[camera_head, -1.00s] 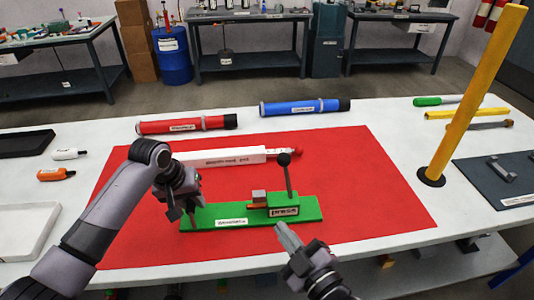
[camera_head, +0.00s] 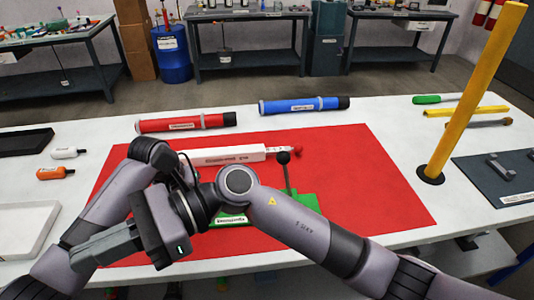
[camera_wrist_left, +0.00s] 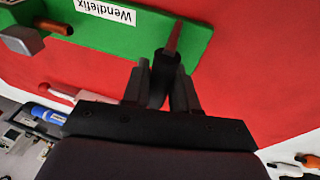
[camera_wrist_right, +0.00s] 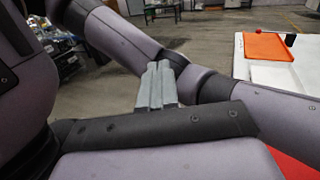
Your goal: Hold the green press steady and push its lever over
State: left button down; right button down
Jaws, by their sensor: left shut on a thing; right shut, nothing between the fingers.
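The green press (camera_head: 308,201) lies on the red mat, largely hidden by my right arm; its lever (camera_head: 287,180) stands nearly upright with a black knob (camera_head: 283,157) on top. In the left wrist view, the press's green base (camera_wrist_left: 125,38) shows with a "Wendlefix" label and a metal block. In the head view this gripper is hidden behind my right arm. My right gripper (camera_head: 78,262) is shut and empty, left of the press, pointing away from it; its closed fingers show in the right wrist view (camera_wrist_right: 157,86).
A white box (camera_head: 225,155) with a red tip lies just behind the press. Red (camera_head: 186,123) and blue (camera_head: 304,106) tubes lie farther back. A yellow post (camera_head: 470,100) stands at right. The red mat (camera_head: 385,200) is clear right of the press.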

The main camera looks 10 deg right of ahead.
jog(key=w+d+f+n+t+h, duration=0.45)
jog(key=f+n+h, duration=0.25)
jog(key=n+h, duration=0.45)
jog(key=w+d+r+n+t+h, duration=0.2)
jog(key=w+d+r+t+h, duration=0.6)
jog(key=w+d, duration=0.3)
jog(key=shift+w+d+r+h, duration=0.35)
jog(key=shift+w+r+h, duration=0.3)
jog(key=shift+w, duration=0.5)
jog(key=shift+f, duration=0.25)
jog(key=w+d+f, duration=0.4)
jog(key=d+f, duration=0.3)
jog(key=f, duration=0.1)
jog(key=shift+w+d+f, duration=0.3)
jog(key=shift+w+f, duration=0.1)
